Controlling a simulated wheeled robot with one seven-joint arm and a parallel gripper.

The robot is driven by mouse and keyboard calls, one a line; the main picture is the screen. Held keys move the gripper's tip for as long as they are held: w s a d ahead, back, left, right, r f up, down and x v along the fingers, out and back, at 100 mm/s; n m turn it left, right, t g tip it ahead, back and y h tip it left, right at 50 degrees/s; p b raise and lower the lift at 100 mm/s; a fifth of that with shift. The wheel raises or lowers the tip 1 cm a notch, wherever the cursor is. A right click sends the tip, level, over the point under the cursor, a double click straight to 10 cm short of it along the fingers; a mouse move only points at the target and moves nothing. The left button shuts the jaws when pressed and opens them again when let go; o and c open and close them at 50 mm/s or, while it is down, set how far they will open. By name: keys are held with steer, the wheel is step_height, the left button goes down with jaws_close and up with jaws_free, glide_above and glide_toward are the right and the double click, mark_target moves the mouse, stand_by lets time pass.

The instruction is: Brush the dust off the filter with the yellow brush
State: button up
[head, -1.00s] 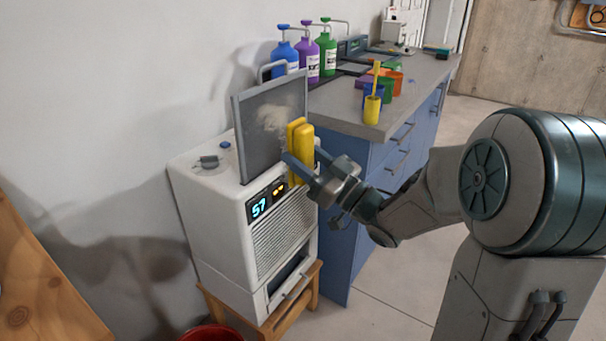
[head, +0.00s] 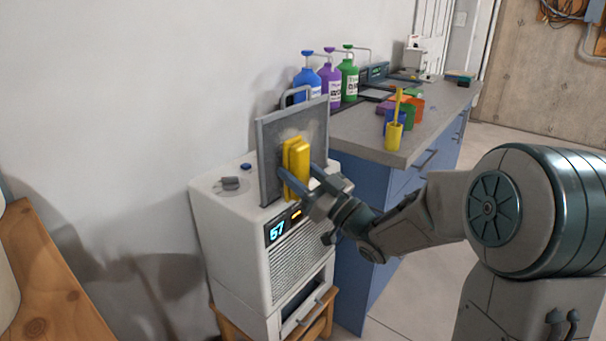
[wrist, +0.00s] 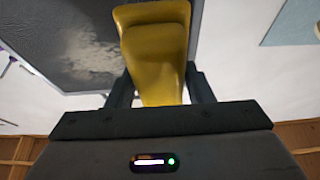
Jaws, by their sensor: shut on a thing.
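The yellow brush (head: 296,170) is in my gripper (head: 297,182), which is shut on it. The brush is upright in front of the grey filter (head: 268,150); whether it touches the face I cannot tell. The filter is a framed panel with a handle on top, standing upright out of the white machine (head: 215,205). Pale dust shows on the filter around and above the brush. In the wrist view the brush (wrist: 157,50) fills the top middle between the two fingers (wrist: 160,88), and a light dust patch shows on the filter (wrist: 60,45) to its left.
The machine shows a lit "57" display and stands on a wooden stool (head: 318,328). A blue-fronted counter (head: 375,150) behind holds blue, purple and green pump bottles (head: 330,80), coloured cups (head: 408,112) and a yellow cup (head: 393,137). A wooden surface (head: 45,285) is at lower left.

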steer(key=shift+w+a, duration=0.6)
steer(key=shift+a, duration=0.15)
stand_by(0.7)
